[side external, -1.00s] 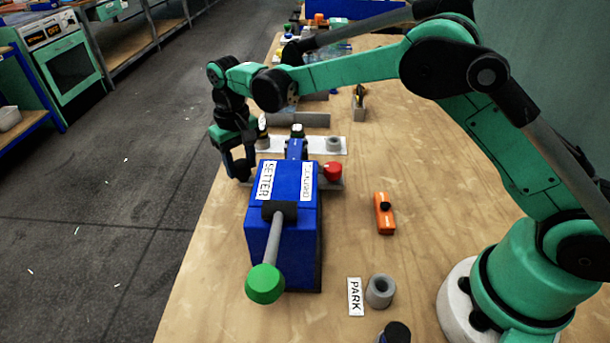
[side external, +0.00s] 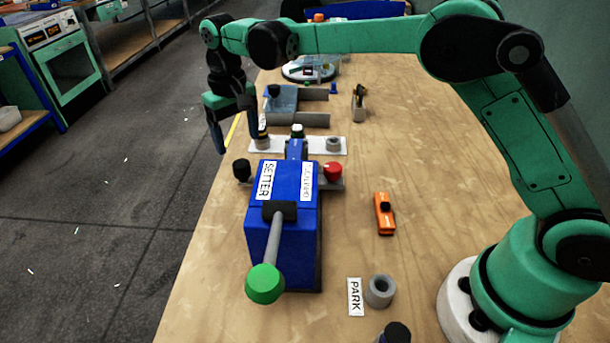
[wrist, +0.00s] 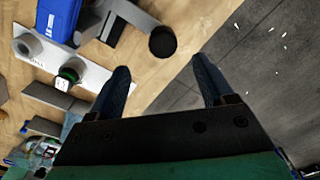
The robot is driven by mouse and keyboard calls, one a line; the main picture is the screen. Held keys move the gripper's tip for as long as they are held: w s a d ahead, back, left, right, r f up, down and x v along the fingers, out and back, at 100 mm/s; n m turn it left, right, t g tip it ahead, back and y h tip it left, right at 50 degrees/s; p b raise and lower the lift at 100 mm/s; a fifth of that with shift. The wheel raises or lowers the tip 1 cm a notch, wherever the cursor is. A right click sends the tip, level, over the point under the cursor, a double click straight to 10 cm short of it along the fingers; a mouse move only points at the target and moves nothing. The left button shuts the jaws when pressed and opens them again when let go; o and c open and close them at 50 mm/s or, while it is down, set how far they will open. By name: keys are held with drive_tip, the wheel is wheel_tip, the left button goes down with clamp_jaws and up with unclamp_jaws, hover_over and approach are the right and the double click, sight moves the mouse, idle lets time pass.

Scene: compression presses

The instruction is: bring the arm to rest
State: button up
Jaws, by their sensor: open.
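My gripper (side external: 236,132) is raised at the left edge of the workbench, left of the white strip and beyond the blue press (side external: 283,215). Its two fingers are apart with nothing between them. In the wrist view my gripper (wrist: 165,85) also shows open, over the bench edge and the dark floor. The press is labelled SETTER and has a lever with a green knob (side external: 265,283), a red knob (side external: 333,172) and a black knob (side external: 242,170) at its sides. The press shows in part in the wrist view (wrist: 58,18).
A white strip (side external: 313,146) with a grey ring (side external: 333,144) and a small dark-topped piece lies behind the press. An orange tool (side external: 384,214), a PARK label (side external: 355,297) and a grey ring beside it (side external: 380,291) are right of the press. Bench between is clear.

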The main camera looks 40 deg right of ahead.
drive_tip(key=s+d+r+t, duration=0.4)
drive_tip(key=s+d+r, duration=0.2)
drive_tip(key=s+r, duration=0.25)
drive_tip(key=s+d+f+t, duration=0.3)
drive_tip(key=s+f, duration=0.1)
drive_tip(key=s, duration=0.6)
drive_tip(key=shift+d+f, duration=0.15)
